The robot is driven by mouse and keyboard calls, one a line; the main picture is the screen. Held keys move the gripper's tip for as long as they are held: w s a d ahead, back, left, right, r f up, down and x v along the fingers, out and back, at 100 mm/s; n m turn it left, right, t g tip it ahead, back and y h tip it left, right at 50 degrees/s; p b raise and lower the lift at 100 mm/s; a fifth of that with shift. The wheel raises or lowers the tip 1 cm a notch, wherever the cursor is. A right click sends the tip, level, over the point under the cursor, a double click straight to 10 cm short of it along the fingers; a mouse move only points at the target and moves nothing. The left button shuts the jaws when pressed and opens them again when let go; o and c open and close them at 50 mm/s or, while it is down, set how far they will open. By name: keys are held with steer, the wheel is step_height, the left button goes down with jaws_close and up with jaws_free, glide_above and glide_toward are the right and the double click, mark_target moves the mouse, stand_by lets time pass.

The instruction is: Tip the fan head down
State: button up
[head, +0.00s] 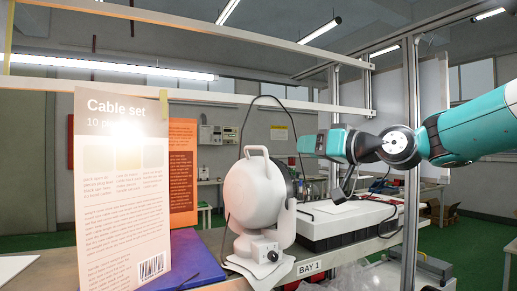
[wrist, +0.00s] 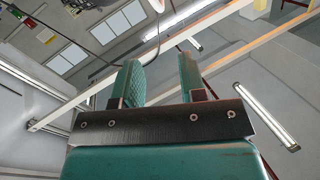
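The white fan (head: 256,195) stands on the bench in the head view, with a loop handle on top, a rounded head and a base with a dark knob (head: 272,255). Its head looks about upright, and its right side is partly hidden. My gripper (head: 301,145) is at the upper right of the fan head, pointing left; whether it touches the fan is not clear. In the wrist view my gripper (wrist: 160,70) has its two teal fingers apart with nothing between them. A small white piece shows above the fingertips at the top edge, too cropped to identify.
A "Cable set" card (head: 123,190) stands at the left, with an orange panel (head: 183,170) behind it and a blue item (head: 190,262) beside the fan. A white and black case (head: 345,222) lies right of the fan. A metal post (head: 411,150) rises near my arm.

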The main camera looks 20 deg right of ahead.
mark_target(258, 147)
steer(key=p+x, duration=0.7)
steer(key=x, duration=0.8)
steer(key=shift+a+p, duration=0.15)
steer(key=shift+p, duration=0.2)
steer(key=shift+w+a+f, duration=0.1)
steer(key=shift+w+a, duration=0.2)
steer(key=shift+w, duration=0.35)
jaws_close()
